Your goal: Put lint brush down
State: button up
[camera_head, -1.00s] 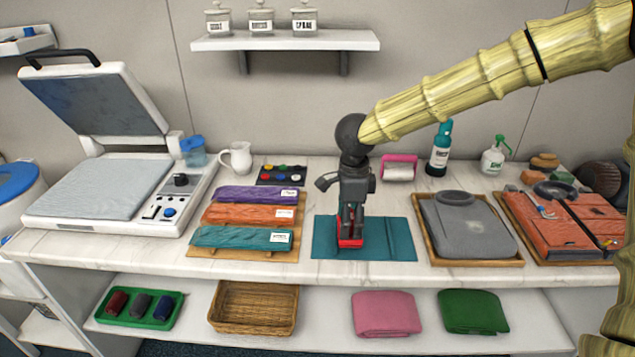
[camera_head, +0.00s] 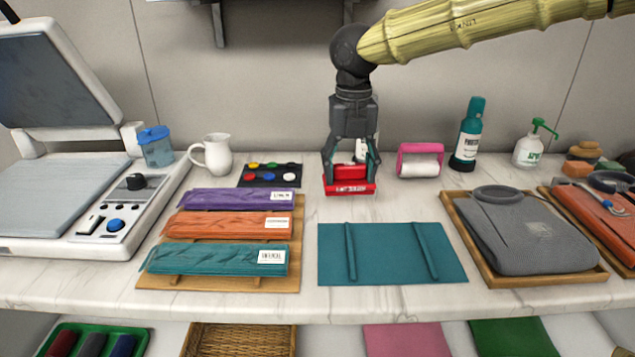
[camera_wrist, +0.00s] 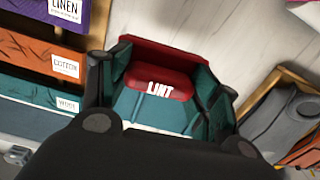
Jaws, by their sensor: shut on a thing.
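The red lint brush (camera_head: 350,188) is between the fingers of my gripper (camera_head: 350,168), at the back of the counter. It is behind the teal mat, between the button tray and the pink roller. I cannot tell whether its underside touches the counter or hangs just above it. In the wrist view the red lint brush (camera_wrist: 160,84) shows white "LINT" lettering, with the fingers of my gripper (camera_wrist: 157,95) closed at both sides. The fingers hide part of the brush.
The teal mat (camera_head: 390,262) with two raised bars lies bare in front. The button tray (camera_head: 270,182) and fabric rolls on a wooden board (camera_head: 215,281) are left. The pink roller (camera_head: 420,148), a teal bottle (camera_head: 468,135) and a wooden tray with grey cloth (camera_head: 468,241) are right.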

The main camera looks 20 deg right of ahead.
jog(key=shift+w+f+m+b, duration=0.15)
jog(key=shift+m+b, duration=0.15)
jog(key=shift+m, duration=0.1)
jog(key=shift+w+f+b, duration=0.25)
jog(key=shift+f+b, duration=0.05)
jog(key=shift+f, duration=0.2)
jog(key=shift+s+f+b, duration=0.25)
jog(key=shift+f+b, duration=0.05)
jog(key=shift+b, duration=0.2)
jog(key=shift+w+a+f, duration=0.1)
jog(key=shift+w+f, duration=0.05)
jog(key=shift+f, duration=0.05)
jog(key=shift+r, duration=0.1)
jog(key=w, duration=0.5)
jog(key=w+f+b, duration=0.1)
jog(key=w, duration=0.9)
jog(key=shift+w+a+f+b, duration=0.25)
jog(key=shift+a+f+b, duration=0.05)
jog(key=shift+b, duration=0.1)
jog(key=shift+w+f, duration=0.2)
jog(key=shift+w, duration=0.05)
jog(key=shift+s+f+p, duration=0.1)
jog(key=shift+f+p, duration=0.2)
jog(key=shift+f, duration=1.05)
